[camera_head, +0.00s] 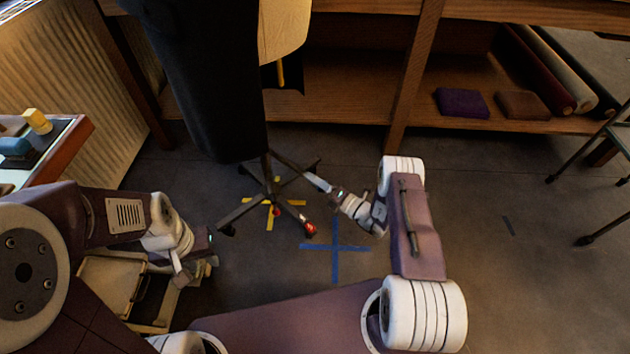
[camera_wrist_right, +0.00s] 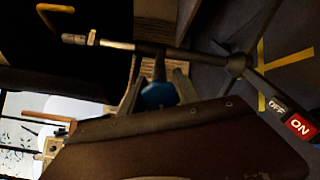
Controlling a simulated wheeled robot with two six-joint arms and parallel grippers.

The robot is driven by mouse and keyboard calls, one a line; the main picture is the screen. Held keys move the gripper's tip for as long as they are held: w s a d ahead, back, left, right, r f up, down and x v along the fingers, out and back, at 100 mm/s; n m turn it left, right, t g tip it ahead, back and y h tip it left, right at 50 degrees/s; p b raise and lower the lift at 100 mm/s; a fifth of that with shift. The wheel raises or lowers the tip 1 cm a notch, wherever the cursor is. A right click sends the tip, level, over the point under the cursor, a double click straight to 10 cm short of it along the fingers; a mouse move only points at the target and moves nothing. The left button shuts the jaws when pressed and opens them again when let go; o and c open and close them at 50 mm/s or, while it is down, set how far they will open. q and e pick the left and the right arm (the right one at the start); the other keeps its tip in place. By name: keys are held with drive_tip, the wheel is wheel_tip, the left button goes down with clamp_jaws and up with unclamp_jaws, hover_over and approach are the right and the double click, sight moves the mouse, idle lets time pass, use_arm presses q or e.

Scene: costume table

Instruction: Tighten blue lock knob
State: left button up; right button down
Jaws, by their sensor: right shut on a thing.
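The blue lock knob (camera_wrist_right: 158,95) is near the middle of the right wrist view, beside the dark pole (camera_wrist_right: 190,55) of the stand. The fingers of my right gripper (camera_wrist_right: 168,82) are around the knob, shut on it. In the head view my right gripper (camera_head: 322,184) reaches in from the right to the stand, below the dark dress form (camera_head: 212,75); I cannot make out the knob there. My left gripper (camera_head: 195,268) is at the lower left, apart from the stand, with its fingers spread and nothing visible between them.
The stand's legs (camera_head: 245,211) spread over a yellow floor cross, with a red ON pedal (camera_wrist_right: 300,126) on one. A blue tape cross (camera_head: 335,247) lies on the floor. A wooden shelf (camera_head: 340,90) with folded cloth stands behind. A side table (camera_head: 62,150) is at left. Floor at right is mostly clear.

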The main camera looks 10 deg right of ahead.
drive_tip(key=shift+m, duration=0.7)
drive_tip(key=c, duration=0.9)
unclamp_jaws()
drive_tip(key=shift+s+d, duration=0.15)
drive_tip(key=p+v, duration=0.3)
drive_tip(key=v, duration=0.5)
drive_tip(key=shift+s+d+p, duration=0.2)
drive_tip(key=shift+s+p, duration=0.15)
drive_tip(key=shift+p, duration=0.05)
